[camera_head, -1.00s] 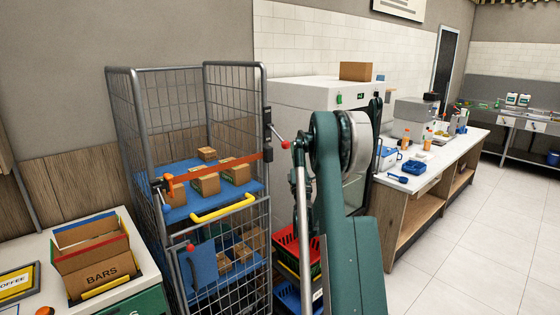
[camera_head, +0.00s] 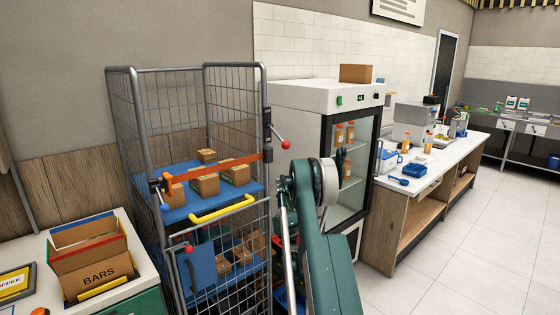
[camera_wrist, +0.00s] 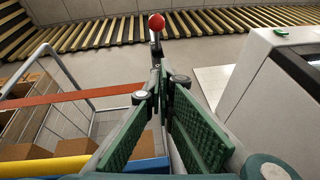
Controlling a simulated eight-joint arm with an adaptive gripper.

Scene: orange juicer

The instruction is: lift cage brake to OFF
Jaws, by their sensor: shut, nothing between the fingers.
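The roll cage (camera_head: 137,110) stands left of centre in the head view. A lever with a red knob (camera_head: 285,144) sticks out from its right front post, slanting down to the right. In the wrist view the red knob (camera_wrist: 156,22) and its dark stem stand just beyond the fingertips of my gripper (camera_wrist: 160,82). My gripper is shut and empty, with its green finger pads meeting toward the tips. I cannot tell whether the tips touch the stem. In the head view my arm hides the gripper. Any brake marking is too small to read.
An orange strap (camera_head: 225,162) and a yellow bar (camera_head: 222,208) cross the cage front, with boxes (camera_head: 206,184) behind. Another red knob (camera_head: 189,249) sits lower on the cage. A glass-door fridge (camera_head: 300,97) stands close on the right. Floor is clear at far right.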

